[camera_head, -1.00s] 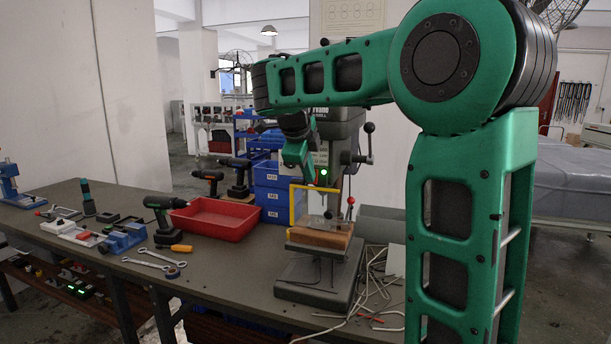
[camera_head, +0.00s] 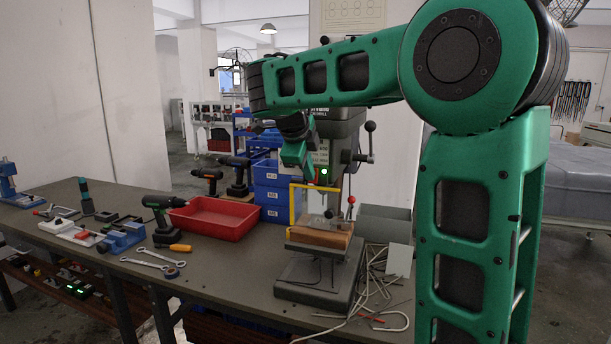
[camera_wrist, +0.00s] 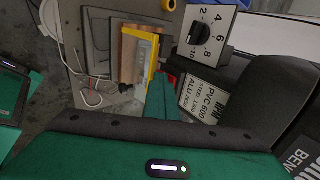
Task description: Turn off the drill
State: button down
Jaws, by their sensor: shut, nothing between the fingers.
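The drill is a grey drill press (camera_head: 341,125) standing on the bench, with a wooden block (camera_head: 319,235) on its table. A small green light (camera_head: 324,172) glows on its front. In the wrist view, a white panel with a black dial (camera_wrist: 200,34) and printed numbers is at the upper right, beside a PVC 600 label (camera_wrist: 203,108). My gripper (camera_head: 300,158) is shut and empty, pointing down just left of the drill head. Its green fingers (camera_wrist: 160,97) show in the wrist view below the dial. I cannot tell whether they touch the drill. No switch is clearly visible.
A yellow guard frame (camera_head: 292,205) stands just below my gripper. A red tray (camera_head: 214,218), blue bins (camera_head: 272,195) and hand tools lie to the left.

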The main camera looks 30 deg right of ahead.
jog(key=shift+d+r, duration=0.35)
jog(key=shift+r, duration=0.5)
jog(key=a+f+v, duration=0.1)
jog(key=v, duration=1.2)
jog(key=shift+s+a+f, duration=0.2)
jog(key=shift+s+a, duration=0.15)
jog(key=shift+s, duration=0.05)
jog(key=shift+d, duration=0.1)
